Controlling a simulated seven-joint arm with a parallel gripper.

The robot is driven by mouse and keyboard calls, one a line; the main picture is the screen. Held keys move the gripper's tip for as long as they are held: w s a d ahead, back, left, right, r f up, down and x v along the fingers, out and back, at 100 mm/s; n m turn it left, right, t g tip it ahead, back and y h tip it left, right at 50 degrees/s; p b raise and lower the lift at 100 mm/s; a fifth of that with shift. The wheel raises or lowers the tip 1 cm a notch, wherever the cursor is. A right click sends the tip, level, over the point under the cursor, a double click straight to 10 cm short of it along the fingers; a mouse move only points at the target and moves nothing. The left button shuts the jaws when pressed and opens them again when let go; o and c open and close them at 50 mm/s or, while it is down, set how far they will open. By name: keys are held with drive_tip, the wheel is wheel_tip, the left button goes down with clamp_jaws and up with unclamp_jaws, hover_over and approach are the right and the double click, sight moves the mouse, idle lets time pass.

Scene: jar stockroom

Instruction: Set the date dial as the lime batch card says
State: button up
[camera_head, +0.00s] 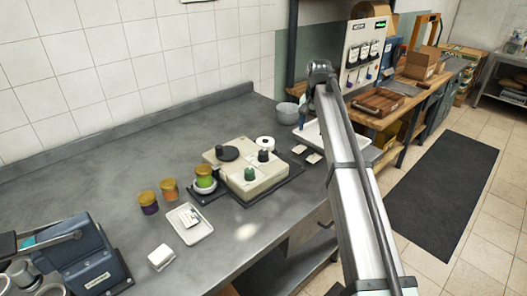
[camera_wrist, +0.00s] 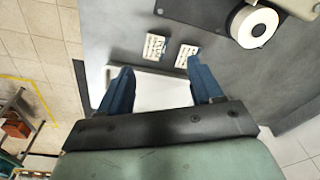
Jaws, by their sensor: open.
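The beige dial box (camera_head: 239,183) sits on the grey bench in the head view. It carries a green knob (camera_head: 250,174), a dark knob (camera_head: 264,156) and a flat black disc (camera_head: 228,153). Their settings are too small to read. Two small printed cards, left (camera_wrist: 154,47) and right (camera_wrist: 186,55), lie on the bench in the wrist view; I cannot tell which is the lime one. They also show in the head view (camera_head: 299,149). My gripper (camera_wrist: 160,82) is open and empty above a white tray (camera_wrist: 150,95), beside the cards.
A white roll (camera_wrist: 253,25) stands by the dial box. A green jar (camera_head: 204,178) stands on a white round base at the box's left. The bench's back left is clear.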

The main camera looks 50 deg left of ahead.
sight(263, 152)
drive_tip(key=s+a+r+n, duration=0.1)
drive_tip(key=s+a+r, duration=0.15)
drive_tip(key=s, duration=0.25)
drive_tip(key=s+a+r+n+g+h, duration=0.1)
drive_tip(key=s+a, duration=0.2)
drive_tip(key=s, duration=0.2)
drive_tip(key=s+a+r+n, duration=0.1)
drive_tip(key=s+a+r, duration=0.15)
drive_tip(key=s, duration=0.25)
wheel_tip(263, 152, down, 14)
drive_tip(key=shift+s+a+r, duration=0.1)
drive_tip(key=shift+a, duration=0.05)
drive_tip(key=c, duration=1.1)
